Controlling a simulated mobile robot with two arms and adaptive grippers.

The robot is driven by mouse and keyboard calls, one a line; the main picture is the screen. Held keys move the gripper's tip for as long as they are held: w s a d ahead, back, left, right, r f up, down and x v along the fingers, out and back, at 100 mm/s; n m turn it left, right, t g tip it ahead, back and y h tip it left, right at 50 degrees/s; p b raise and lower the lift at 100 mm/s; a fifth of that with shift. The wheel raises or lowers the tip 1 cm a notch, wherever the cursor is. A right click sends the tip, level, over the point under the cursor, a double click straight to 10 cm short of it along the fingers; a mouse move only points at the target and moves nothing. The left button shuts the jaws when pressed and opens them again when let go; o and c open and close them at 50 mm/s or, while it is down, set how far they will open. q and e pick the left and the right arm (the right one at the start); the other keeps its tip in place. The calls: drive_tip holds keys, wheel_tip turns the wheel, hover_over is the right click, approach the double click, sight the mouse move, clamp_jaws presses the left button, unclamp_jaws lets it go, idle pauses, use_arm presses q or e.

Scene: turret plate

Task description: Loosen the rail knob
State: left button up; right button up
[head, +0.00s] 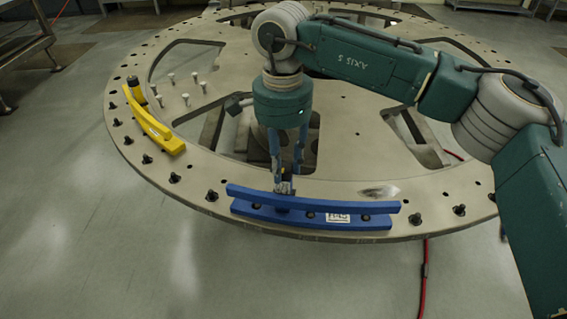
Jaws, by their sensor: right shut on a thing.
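A curved blue rail (345,218) with a white label lies on the near rim of the round turret plate (440,185). My right gripper (285,188) comes down from above at the rail's back edge, left of the rail's middle. Its blue fingers are close together, shut on a small greyish knob (284,187) at the rail. The fingertips cover most of the knob, so its turn and height cannot be told. My left gripper is not in view.
A curved yellow rail (155,122) lies on the plate's left rim, with a black and yellow cylinder (136,88) beside it. Several dark bolts dot the rim, and pale pegs stand at the left. A red cable (423,280) hangs at the front.

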sight(283, 167)
drive_tip(key=shift+r, duration=0.1)
idle(0.3)
drive_tip(key=o, duration=1.1)
drive_tip(key=shift+o, duration=0.2)
wheel_tip(283, 167, up, 12)
